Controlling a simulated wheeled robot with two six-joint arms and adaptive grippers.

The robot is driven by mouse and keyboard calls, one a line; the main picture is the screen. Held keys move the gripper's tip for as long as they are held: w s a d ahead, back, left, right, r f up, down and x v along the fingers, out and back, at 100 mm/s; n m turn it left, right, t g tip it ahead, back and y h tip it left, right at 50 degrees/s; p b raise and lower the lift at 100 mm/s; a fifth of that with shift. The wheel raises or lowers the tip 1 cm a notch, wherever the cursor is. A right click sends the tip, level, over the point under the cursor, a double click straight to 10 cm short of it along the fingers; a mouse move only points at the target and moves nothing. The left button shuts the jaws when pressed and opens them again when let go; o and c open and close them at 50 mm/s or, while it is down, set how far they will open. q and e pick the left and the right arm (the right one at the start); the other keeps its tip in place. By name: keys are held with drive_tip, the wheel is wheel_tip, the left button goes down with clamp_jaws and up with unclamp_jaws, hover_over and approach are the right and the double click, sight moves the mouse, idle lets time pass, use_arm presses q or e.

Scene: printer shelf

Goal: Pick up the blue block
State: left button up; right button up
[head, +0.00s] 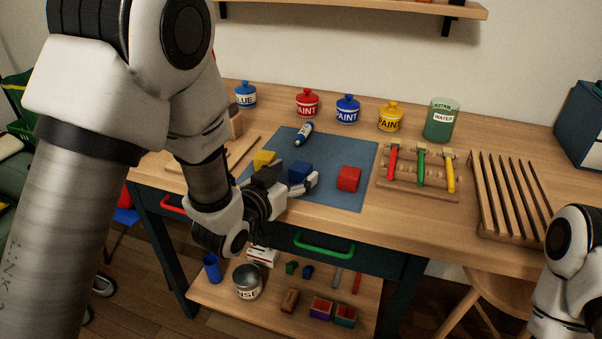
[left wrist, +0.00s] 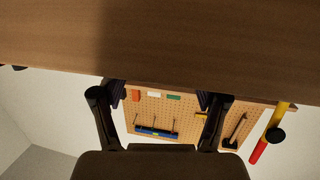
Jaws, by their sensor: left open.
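The blue block (head: 299,171) sits on the blue mat (head: 342,196) on the workbench, between a yellow block (head: 264,159) at its left and a red block (head: 348,179) at its right. My left gripper (head: 290,180) is open in front of the blue block and partly covers it. I cannot tell whether the fingers touch it or pass beside it. In the left wrist view, the two fingers (left wrist: 160,105) stand apart with no block visible between them. My right arm shows at the lower right, but its gripper is out of view.
Paint pots (head: 307,103) and a green water can (head: 441,120) stand behind. A tool rack (head: 420,180) and a slatted rack (head: 508,195) are at the right. The left wrist view shows a pegboard (left wrist: 185,106).

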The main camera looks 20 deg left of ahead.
sight(295, 173)
use_arm(q)
drive_tip(key=x, duration=0.4)
drive_tip(key=shift+s+a+f, duration=0.1)
drive_tip(key=shift+f, duration=0.25)
drive_tip(key=shift+s+r, duration=0.1)
drive_tip(key=shift+s, duration=0.05)
drive_tip(key=shift+s+r, duration=0.1)
drive_tip(key=shift+s, duration=0.05)
drive_tip(key=shift+c, duration=1.3)
drive_tip(key=c, duration=0.9)
